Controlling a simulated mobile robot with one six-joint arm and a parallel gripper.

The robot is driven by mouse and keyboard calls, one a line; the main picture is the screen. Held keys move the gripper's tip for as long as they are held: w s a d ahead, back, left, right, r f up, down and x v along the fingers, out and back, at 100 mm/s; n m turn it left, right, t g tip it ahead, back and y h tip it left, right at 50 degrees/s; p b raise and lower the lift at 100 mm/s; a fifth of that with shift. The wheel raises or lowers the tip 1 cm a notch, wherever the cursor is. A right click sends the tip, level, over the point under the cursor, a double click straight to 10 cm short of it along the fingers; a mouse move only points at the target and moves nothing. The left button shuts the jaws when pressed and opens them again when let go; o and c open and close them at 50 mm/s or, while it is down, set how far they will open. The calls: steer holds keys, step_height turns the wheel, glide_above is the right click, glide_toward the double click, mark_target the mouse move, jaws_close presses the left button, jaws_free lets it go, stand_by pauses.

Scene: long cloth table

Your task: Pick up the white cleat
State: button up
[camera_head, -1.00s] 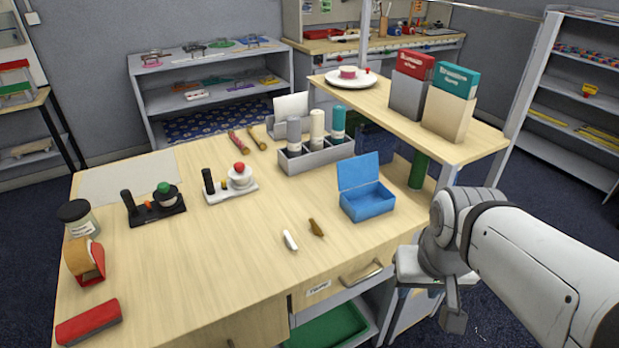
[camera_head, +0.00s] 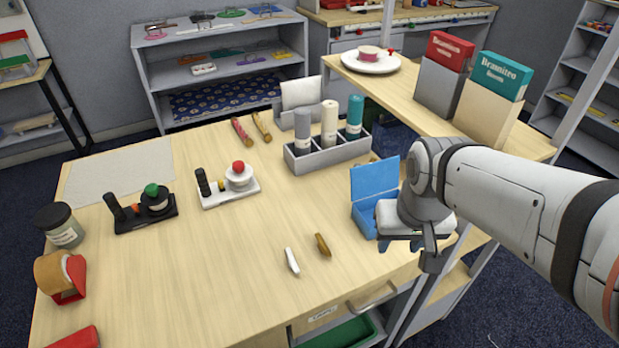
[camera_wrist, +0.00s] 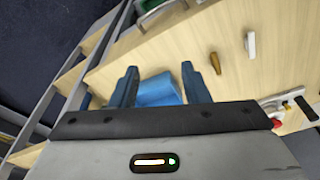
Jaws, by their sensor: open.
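The white cleat (camera_head: 292,261) lies on the wooden tabletop near its front edge. It also shows in the wrist view (camera_wrist: 251,45) at the upper right, beyond the fingers and to their right. A brown cleat (camera_head: 322,245) lies just to its right, apart from it; the wrist view shows it too (camera_wrist: 215,63). My gripper (camera_wrist: 160,77) is open, with its two blue-grey fingers spread and nothing gripped. In the head view it is right of both cleats, above the table's right front part, in front of the blue box.
A blue open-lidded box (camera_head: 373,183) is partly hidden by my arm; it shows between my fingers in the wrist view (camera_wrist: 158,92). A grey bottle rack (camera_head: 330,155) stands behind. A raised shelf (camera_head: 400,75) is at right. Table around the cleats is clear.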

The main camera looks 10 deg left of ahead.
steer(key=w+a+f+n+g+p, duration=0.1)
steer(key=w+a+f, duration=0.1)
steer(key=a, duration=0.3)
steer(key=w+a+f+n, duration=0.1)
steer(key=w+a+n, duration=0.15)
steer(key=a, duration=0.35)
steer(key=g, duration=0.1)
glide_above(293, 261)
steer(key=shift+n, duration=0.45)
steer(key=f, duration=0.4)
steer(key=shift+w+d+f, duration=0.1)
steer(key=shift+d+f, duration=0.2)
steer(key=shift+d, duration=0.05)
steer(key=f, duration=0.4)
steer(key=f+p, duration=0.1)
steer(key=f, duration=0.2)
steer(key=shift+a+f, duration=0.1)
steer(key=shift+a, duration=0.3)
jaws_close()
